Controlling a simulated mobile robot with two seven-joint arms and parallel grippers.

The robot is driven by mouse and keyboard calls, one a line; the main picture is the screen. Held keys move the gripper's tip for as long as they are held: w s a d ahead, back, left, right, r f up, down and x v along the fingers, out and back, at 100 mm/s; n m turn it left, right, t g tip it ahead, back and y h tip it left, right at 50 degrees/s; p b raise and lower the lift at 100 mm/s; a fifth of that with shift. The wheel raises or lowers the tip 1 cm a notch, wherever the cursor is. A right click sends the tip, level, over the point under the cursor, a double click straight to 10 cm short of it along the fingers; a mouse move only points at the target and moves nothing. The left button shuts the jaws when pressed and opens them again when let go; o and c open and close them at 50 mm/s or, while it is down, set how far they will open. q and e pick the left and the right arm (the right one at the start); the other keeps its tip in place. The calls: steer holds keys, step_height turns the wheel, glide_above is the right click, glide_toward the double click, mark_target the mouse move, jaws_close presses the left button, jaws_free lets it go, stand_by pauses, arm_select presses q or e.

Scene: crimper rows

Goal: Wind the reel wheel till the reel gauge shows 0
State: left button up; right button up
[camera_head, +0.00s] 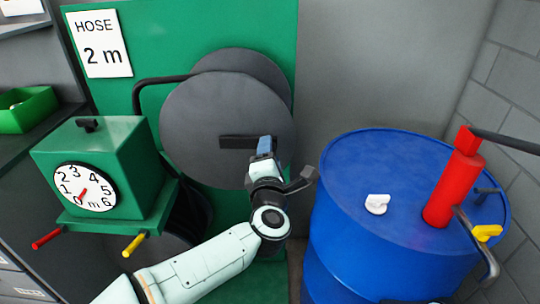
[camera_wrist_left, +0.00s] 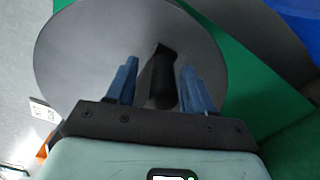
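The reel wheel (camera_head: 215,115) is a large dark grey disc on a green panel, with a black handle (camera_head: 236,142) on its face. My left gripper (camera_head: 265,148) is at this handle. In the left wrist view its blue fingers (camera_wrist_left: 160,88) stand apart, with the dark handle (camera_wrist_left: 162,70) between them and gaps visible on both sides. The reel gauge (camera_head: 85,187) is a white dial marked 0 to 6 and "m" on a green box. Its red needle is short, and I cannot read its exact value. My right gripper is not in view.
A sign (camera_head: 100,43) reads "HOSE 2 m". Red (camera_head: 47,239) and yellow (camera_head: 134,244) handles stick out below the gauge box. A blue drum (camera_head: 345,190) with a red pump (camera_head: 455,187) and white cap (camera_head: 377,204) stands right. A green bin (camera_head: 28,110) is far left.

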arm_select(q)
steer(key=shift+s, duration=0.1)
steer(key=s, duration=1.3)
steer(key=shift+a, duration=0.2)
steer(key=shift+s, duration=0.1)
